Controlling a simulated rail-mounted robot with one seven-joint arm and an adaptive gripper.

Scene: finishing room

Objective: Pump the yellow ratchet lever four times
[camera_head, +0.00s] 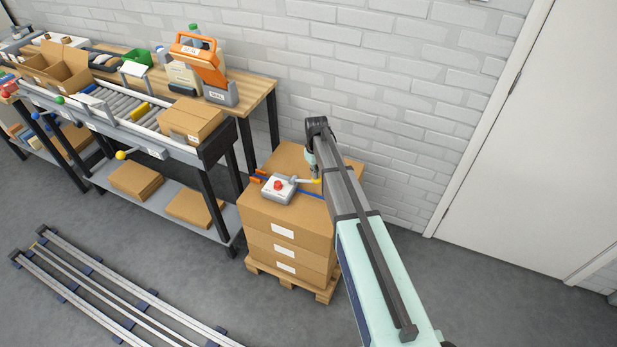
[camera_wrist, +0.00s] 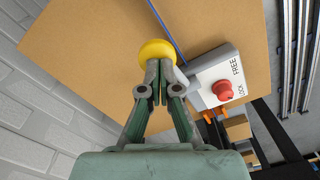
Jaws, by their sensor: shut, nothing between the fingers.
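The ratchet (camera_head: 281,193) is a light grey box on a carton stack, with a red knob (camera_head: 278,186) on top. Its lever ends in a yellow tip (camera_head: 317,181), pointing right in the head view. In the wrist view the yellow tip (camera_wrist: 157,49) is a round knob just beyond my gripper (camera_wrist: 159,72). My fingers are together and empty, overlapping the knob's lower edge; I cannot tell whether they touch it. The wrist view shows the ratchet box (camera_wrist: 208,72) marked FREE and LOCK, with its red knob (camera_wrist: 223,91). My fingers partly hide the lever's rod.
The carton stack (camera_head: 283,233) stands on a wooden pallet (camera_head: 290,280), with a blue strap (camera_wrist: 166,30) over its top. A roller conveyor (camera_head: 110,108) and a wooden bench (camera_head: 250,88) stand to the left. A brick wall rises behind the stack. Metal rails (camera_head: 110,292) lie on the floor.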

